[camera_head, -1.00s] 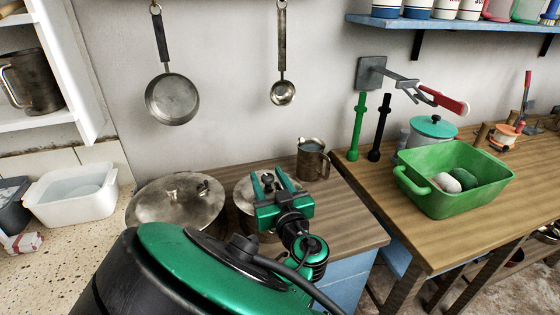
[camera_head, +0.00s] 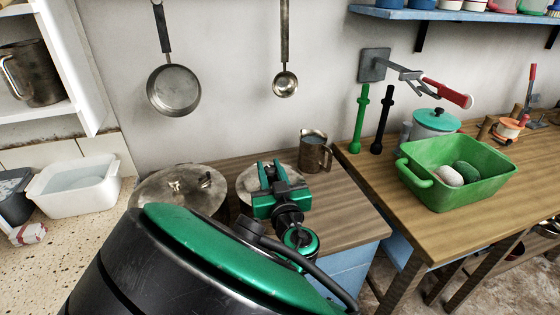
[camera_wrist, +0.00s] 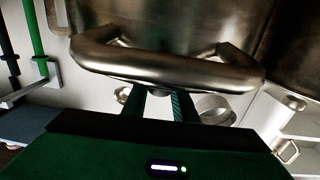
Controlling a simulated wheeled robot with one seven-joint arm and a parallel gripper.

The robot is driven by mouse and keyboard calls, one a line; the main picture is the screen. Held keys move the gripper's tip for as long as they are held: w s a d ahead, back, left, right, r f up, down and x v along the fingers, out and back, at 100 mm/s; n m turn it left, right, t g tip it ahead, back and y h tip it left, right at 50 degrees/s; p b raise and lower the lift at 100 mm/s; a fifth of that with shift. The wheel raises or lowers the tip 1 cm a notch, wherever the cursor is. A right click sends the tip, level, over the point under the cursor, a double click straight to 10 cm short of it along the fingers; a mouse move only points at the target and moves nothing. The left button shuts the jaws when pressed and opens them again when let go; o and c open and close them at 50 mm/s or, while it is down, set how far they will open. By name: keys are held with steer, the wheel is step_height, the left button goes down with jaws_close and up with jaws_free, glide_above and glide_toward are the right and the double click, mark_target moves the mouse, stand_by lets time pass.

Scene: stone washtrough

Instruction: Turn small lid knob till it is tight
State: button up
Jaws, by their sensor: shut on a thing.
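I cannot tell there how tightly the knob sits.
A larger metal lid (camera_head: 150,195) with its own knob lies just left. A metal jug (camera_head: 314,155) stands close behind right. A pan (camera_head: 174,90) and ladle (camera_head: 285,82) hang on the wall. A green tub (camera_head: 440,190) stands on the right table.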

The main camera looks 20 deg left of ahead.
steer(key=m+t+h, duration=0.1)
steer(key=m+h, duration=0.2)
steer(key=h, duration=0.2)
steer(key=m+t+h, duration=0.1)
steer(key=m+h, duration=0.2)
steer(key=h, duration=0.2)
steer(key=shift+a+f+m, duration=0.1)
steer(key=shift+m, duration=0.2)
steer(key=shift+m+g+h, duration=0.4)
steer(key=shift+m+h, duration=0.7)
steer(key=shift+h, duration=0.55)
steer(key=shift+m+g+h, duration=0.4)
steer(key=shift+m+h, duration=0.7)
steer(key=shift+h, duration=0.85)
steer(key=o, duration=1)
steer(key=shift+o, duration=0.2)
steer(key=shift+s, duration=0.15)
